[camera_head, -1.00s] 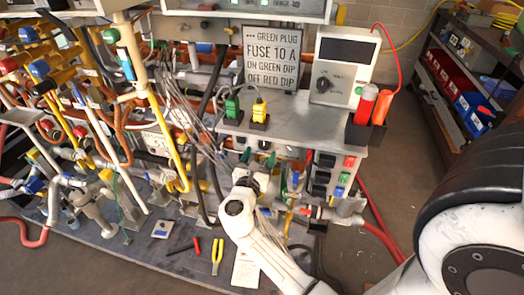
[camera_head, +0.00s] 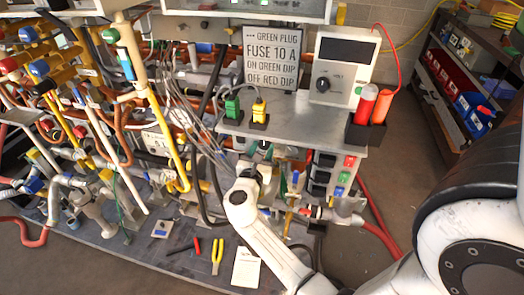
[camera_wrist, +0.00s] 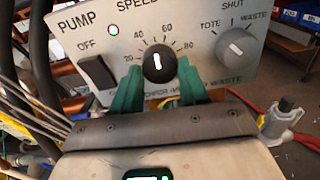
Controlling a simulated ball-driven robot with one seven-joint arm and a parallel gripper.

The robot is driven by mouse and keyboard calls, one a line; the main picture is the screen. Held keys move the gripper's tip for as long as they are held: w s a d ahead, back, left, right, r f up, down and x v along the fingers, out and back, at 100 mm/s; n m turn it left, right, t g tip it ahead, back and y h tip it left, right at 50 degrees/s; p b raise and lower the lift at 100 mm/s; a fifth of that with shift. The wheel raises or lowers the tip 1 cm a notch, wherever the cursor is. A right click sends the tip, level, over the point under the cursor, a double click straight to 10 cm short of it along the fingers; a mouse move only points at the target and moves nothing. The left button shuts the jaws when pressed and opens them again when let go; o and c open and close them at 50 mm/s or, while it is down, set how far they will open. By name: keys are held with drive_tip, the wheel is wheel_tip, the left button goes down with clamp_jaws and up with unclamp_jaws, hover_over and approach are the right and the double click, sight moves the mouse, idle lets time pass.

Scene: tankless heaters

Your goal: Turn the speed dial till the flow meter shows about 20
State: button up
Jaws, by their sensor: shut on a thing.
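The black speed dial (camera_wrist: 159,62) sits on a grey pump panel (camera_wrist: 200,18) in the wrist view. Its white pointer stands nearly upright, between the 40 and 60 marks. My gripper (camera_wrist: 158,84) has its green fingers shut on the dial, one on each side. In the head view my gripper is at the bench front, largely hidden by my wrist, and the dial cannot be made out. I cannot pick out a flow meter reading in either view.
A black rocker switch (camera_wrist: 97,77) marked OFF is left of the dial, below a small green light. A grey selector knob (camera_wrist: 235,47) is to the right. Pipes and hoses crowd the left. Pliers (camera_head: 217,256) lie on the lower shelf.

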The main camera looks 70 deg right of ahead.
drive_tip(key=shift+c, duration=1.4)
drive_tip(key=shift+f+m+b, duration=0.15)
drive_tip(key=shift+m+b, duration=0.35)
drive_tip(key=o, duration=1)
drive_tip(key=shift+o, duration=0.2)
drive_tip(key=shift+a, duration=0.1)
drive_tip(key=a, duration=1)
drive_tip(key=shift+s+a, duration=0.3)
drive_tip(key=shift+s, duration=0.1)
